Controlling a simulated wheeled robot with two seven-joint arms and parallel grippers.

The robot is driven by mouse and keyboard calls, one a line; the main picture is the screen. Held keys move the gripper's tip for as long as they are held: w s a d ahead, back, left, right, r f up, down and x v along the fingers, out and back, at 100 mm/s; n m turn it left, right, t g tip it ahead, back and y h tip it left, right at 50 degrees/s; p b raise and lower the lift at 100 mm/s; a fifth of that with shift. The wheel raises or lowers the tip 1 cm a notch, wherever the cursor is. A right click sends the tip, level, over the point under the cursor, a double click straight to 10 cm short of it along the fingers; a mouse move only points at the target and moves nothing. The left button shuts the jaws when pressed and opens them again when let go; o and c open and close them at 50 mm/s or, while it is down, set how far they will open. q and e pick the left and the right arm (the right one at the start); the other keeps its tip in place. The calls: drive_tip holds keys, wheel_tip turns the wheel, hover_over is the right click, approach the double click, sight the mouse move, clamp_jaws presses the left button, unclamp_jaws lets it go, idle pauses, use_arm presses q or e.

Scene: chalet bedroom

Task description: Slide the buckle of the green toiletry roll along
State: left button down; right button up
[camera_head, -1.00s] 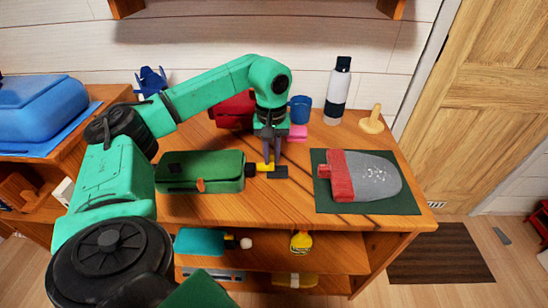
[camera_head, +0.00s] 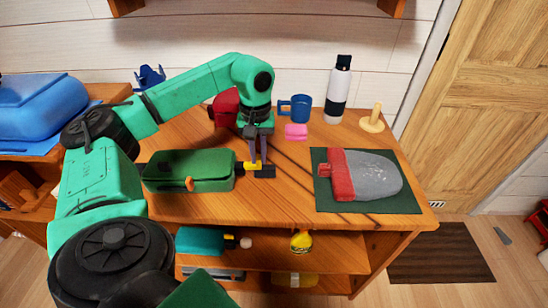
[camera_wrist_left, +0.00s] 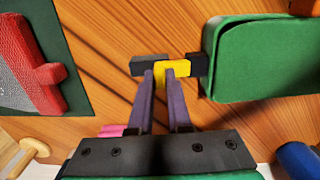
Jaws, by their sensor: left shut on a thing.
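The green toiletry roll (camera_head: 205,170) lies on the table, with an orange tab (camera_head: 189,184) at its front edge. A yellow buckle (camera_head: 251,166) sits on a black strap (camera_head: 266,172) at the roll's right end. The roll also shows at the right of the left wrist view (camera_wrist_left: 262,60). My left gripper (camera_head: 257,168) points down and is shut on the yellow buckle, which shows between its fingertips in the left wrist view (camera_wrist_left: 172,70). Black strap shows on both sides of the buckle. My right gripper is not in view.
A red and grey pouch (camera_head: 365,175) lies on a dark green mat (camera_head: 408,205) to the right. A blue mug (camera_head: 300,108), pink block (camera_head: 296,131), white bottle (camera_head: 338,90) and wooden peg stand (camera_head: 373,120) are at the back. The table front is clear.

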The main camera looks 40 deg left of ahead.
sight(242, 165)
use_arm(q)
drive_tip(key=shift+s+a+b, duration=0.35)
drive_tip(key=shift+s+a, duration=0.5)
drive_tip(key=shift+a, duration=0.2)
drive_tip(key=shift+s+a, duration=0.45)
drive_tip(key=shift+s, duration=0.05)
drive_tip(key=shift+a, duration=0.1)
drive_tip(key=c, duration=0.8)
unclamp_jaws()
drive_tip(key=shift+s, duration=0.1)
drive_tip(key=shift+c, duration=0.2)
